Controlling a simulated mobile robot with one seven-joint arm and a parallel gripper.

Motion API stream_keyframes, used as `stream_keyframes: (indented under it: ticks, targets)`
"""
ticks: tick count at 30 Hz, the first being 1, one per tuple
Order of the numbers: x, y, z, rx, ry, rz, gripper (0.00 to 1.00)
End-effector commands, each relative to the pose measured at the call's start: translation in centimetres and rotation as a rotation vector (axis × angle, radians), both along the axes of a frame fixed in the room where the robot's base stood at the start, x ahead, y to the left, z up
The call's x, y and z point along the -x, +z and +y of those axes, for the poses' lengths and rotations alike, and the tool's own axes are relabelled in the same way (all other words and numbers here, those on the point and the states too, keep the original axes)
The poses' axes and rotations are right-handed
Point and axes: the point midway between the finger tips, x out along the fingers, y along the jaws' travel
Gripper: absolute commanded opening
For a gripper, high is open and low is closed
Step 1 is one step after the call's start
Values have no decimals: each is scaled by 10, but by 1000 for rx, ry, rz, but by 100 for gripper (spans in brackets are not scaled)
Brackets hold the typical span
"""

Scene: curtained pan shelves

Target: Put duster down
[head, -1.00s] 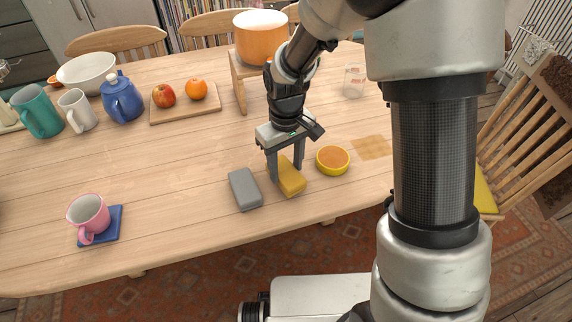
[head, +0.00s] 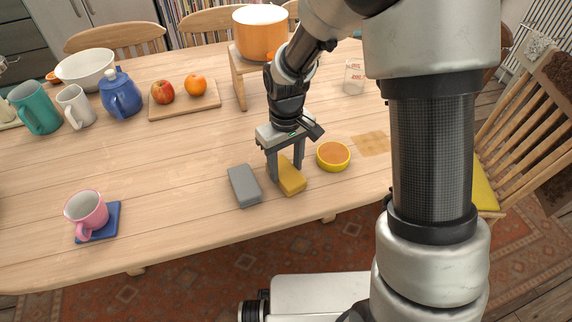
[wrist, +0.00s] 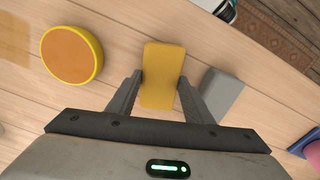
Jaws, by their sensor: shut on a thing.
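The duster (head: 291,181) appears as a yellow, block-shaped folded piece at the table's near side, between a grey block and a round yellow dish. My gripper (head: 286,174) points down over it, with one finger on each side, shut on it. In the wrist view the duster (wrist: 161,62) lies between the two fingertips (wrist: 160,85) and extends beyond them. It is at or very close to the tabletop; I cannot tell whether it bears on the wood.
The grey block (head: 244,186) lies just left of the duster, and the round yellow dish (head: 333,156) just right. A pink mug (head: 87,211) stands on a blue coaster (head: 113,225) at the left. An orange pot (head: 260,36) stands on a wooden stand behind. The table's middle left is clear.

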Motion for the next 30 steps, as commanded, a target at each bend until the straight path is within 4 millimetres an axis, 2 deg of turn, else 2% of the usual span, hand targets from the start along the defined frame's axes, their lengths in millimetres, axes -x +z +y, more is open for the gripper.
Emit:
stream_keyframes:
  ticks: [1, 5, 13, 17, 20, 30]
  targets:
    - [0, -1, 0, 0, 0, 0, 48]
    - [0, 0, 0, 0, 0, 0, 68]
    - [0, 0, 0, 0, 0, 0, 68]
    - [-1, 10, 0, 0, 0, -2, 68]
    - [-1, 26, 0, -1, 0, -4, 68]
    - [-1, 110, 0, -1, -1, -4, 68]
